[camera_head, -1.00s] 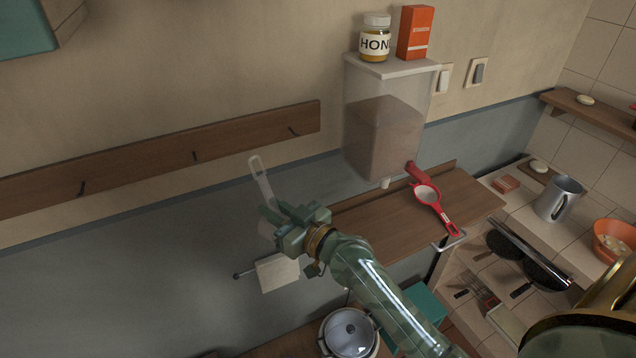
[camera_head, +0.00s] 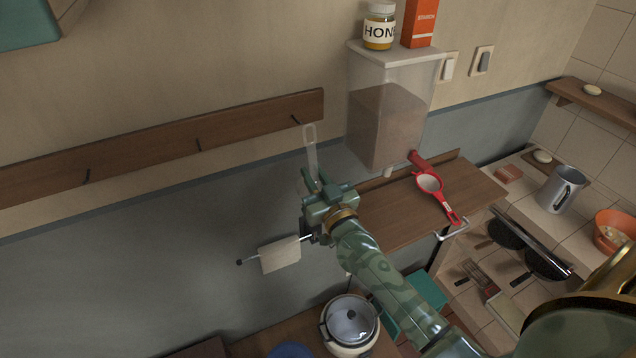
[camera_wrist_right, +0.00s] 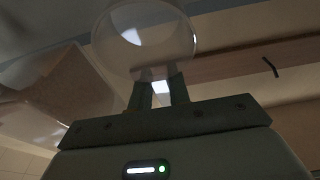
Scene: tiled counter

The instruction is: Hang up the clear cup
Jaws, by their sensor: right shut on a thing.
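The clear cup is a see-through measuring cup with a long flat handle (camera_head: 311,150) that points up, its hole at the top end. My right gripper (camera_head: 322,186) is shut on it, below the handle's upper part. In the right wrist view the round clear bowl (camera_wrist_right: 146,42) shows above the fingertips (camera_wrist_right: 160,92). A brown wooden rail (camera_head: 150,158) on the wall carries dark hooks: left (camera_head: 87,176), middle (camera_head: 198,145) and right (camera_head: 296,119). The handle's top appears just right of and below the right hook; I cannot tell the depth between them. My left gripper is out of view.
Right of the gripper, a clear dispenser (camera_head: 385,110) carries a honey jar (camera_head: 380,28) and an orange box (camera_head: 420,22). Below it is a wooden shelf (camera_head: 400,207) with a red strainer (camera_head: 436,195).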

